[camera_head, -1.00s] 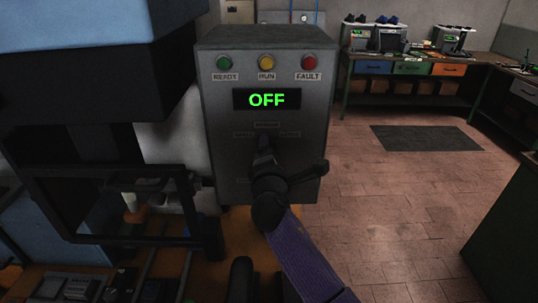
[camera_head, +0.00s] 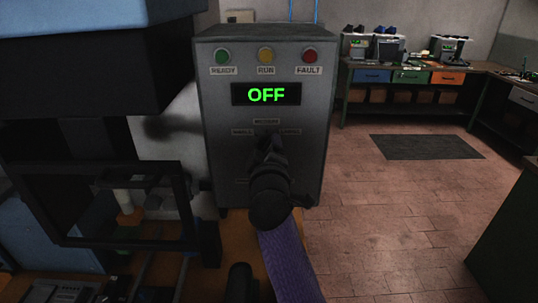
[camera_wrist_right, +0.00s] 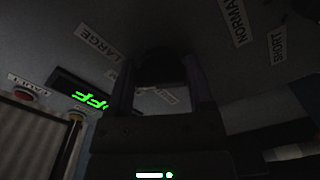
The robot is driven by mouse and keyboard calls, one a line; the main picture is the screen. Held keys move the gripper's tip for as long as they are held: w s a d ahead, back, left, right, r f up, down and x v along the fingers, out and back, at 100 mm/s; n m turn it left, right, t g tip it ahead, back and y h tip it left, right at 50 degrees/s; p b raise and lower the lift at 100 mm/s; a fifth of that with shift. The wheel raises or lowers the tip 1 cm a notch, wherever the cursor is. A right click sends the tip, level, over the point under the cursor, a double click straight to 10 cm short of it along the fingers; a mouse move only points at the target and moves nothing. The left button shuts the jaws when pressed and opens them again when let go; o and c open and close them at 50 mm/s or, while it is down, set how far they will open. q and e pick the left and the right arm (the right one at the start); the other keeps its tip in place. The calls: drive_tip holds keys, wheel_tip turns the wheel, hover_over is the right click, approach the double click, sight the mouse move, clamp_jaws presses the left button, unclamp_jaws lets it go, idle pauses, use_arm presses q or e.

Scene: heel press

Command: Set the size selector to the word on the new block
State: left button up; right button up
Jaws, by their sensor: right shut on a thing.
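The size selector is a dark knob (camera_wrist_right: 160,70) on the front of the grey control box (camera_head: 225,150). In the right wrist view it sits between my fingers. My right gripper (camera_head: 268,148) is shut on it and hides most of it in the head view. Small labels ring the knob; LARGE (camera_wrist_right: 97,42) reads clearly in the wrist view, and the top one in the head view (camera_head: 266,121) looks like MEDIUM. Where the knob points is hard to tell. I cannot pick out the new block or its word. My left gripper is not in view.
The display (camera_head: 266,94) reads OFF in green. READY, RUN and FAULT lamps sit above it. NORMAL (camera_wrist_right: 232,20) and SHORT (camera_wrist_right: 277,45) labels show in the wrist view. A dark press frame (camera_head: 100,165) stands close at left.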

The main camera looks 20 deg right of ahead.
drive_tip(key=shift+f+m+b, duration=0.1)
drive_tip(key=shift+m+b, duration=0.25)
drive_tip(key=shift+m, duration=1.15)
drive_tip(key=o, duration=1.2)
drive_tip(key=shift+o, duration=0.2)
